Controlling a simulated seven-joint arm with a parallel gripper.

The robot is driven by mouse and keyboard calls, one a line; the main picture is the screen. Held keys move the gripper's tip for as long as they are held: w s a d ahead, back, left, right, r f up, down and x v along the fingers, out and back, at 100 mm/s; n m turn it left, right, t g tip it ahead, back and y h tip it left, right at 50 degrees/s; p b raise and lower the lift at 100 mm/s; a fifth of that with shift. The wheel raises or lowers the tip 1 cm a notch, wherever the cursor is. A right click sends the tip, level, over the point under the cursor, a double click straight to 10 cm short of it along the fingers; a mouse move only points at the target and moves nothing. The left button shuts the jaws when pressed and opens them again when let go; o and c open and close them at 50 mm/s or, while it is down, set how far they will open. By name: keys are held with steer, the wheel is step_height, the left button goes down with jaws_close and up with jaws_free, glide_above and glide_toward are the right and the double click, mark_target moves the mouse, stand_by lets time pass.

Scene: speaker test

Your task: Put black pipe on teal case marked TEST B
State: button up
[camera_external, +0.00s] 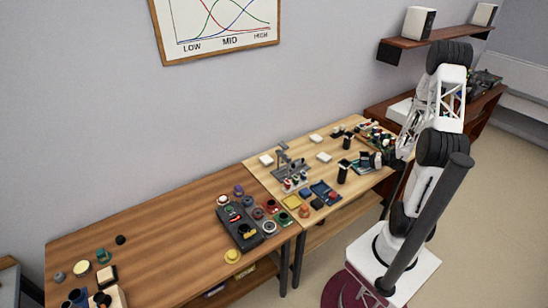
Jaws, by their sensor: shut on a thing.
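My gripper (385,161) is small in this view, low over the right end of the light wooden table. It is shut on a small dark thing that appears to be the black pipe; the fingers and my arm hide most of it. A dark teal flat case (362,165) lies on the table just left of my gripper. Its marking is too small to read, so I cannot tell if it says TEST B. Whether the held thing touches the case cannot be told.
Two upright black cylinders (343,172) (347,142) stand left of the case. A dark board (240,228) with knobs lies on the brown table (160,246).

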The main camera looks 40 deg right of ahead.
steer(key=shift+f, duration=0.1)
steer(key=o, duration=0.9)
steer(key=shift+r, duration=0.2)
steer(key=shift+v, duration=5.95)
steer(key=shift+r, duration=0.1)
